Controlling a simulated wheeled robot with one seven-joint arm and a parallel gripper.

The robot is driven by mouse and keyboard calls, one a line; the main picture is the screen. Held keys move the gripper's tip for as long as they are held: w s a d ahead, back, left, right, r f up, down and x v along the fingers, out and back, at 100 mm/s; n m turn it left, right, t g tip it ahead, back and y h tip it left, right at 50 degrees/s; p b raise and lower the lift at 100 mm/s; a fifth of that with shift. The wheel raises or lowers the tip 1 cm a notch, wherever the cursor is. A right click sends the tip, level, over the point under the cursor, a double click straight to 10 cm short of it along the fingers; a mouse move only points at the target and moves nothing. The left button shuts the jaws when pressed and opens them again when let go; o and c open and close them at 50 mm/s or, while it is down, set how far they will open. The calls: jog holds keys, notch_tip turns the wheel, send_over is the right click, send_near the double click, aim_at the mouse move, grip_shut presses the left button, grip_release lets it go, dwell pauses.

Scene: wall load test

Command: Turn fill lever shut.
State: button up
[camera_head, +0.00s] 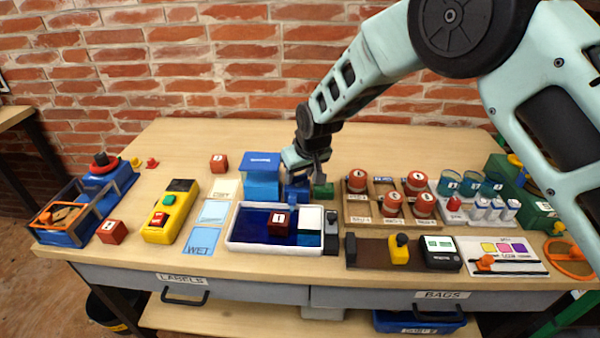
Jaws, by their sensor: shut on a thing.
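A blue tank (262,178) with a darker blue labelled top stands at the back edge of a white-rimmed tray (236,238) of dark blue liquid. A small blue fitting (297,190) sits to its right, behind the tray. My gripper (312,176) points down at this fitting, just right of the tank. It is shut on what appears to be the fill lever there. The lever is mostly hidden by the fingers, so its angle cannot be told. A red block (279,223) marked 1 sits in the tray.
A dark fixture (331,230) stands by the tray's right side. A yellow button box (171,212) is left. The table's back middle is clear.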

jog(key=m+h, duration=0.1)
jog(key=m, duration=0.1)
jog(key=shift+a+m, duration=0.15)
jog(key=shift+m, duration=0.15)
jog(key=shift+m+t+h+p, duration=0.3)
jog(key=shift+m+h, duration=0.4)
jog(key=shift+m, duration=1.2)
jog(key=o, duration=1)
jog(key=shift+a, duration=0.1)
